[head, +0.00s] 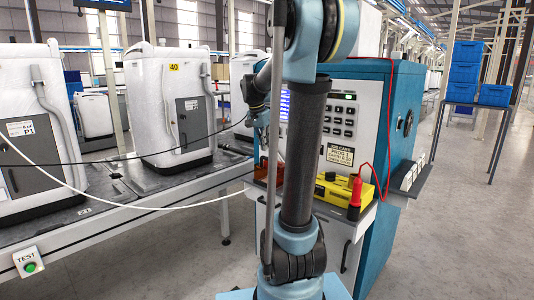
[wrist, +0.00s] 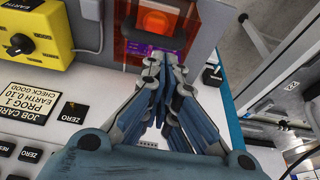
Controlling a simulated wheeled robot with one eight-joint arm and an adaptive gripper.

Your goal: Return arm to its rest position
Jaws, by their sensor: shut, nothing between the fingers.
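The fixture shows as a small red-brown box (head: 262,170) left of my arm.
A yellow box (head: 330,192) with a red probe (head: 355,192) and red cable is on the cabinet's ledge. A conveyor (head: 120,195) carries white appliances (head: 172,105) at left, with black and white cables crossing. Blue bins (head: 466,58) stand at right. Floor at right is clear.

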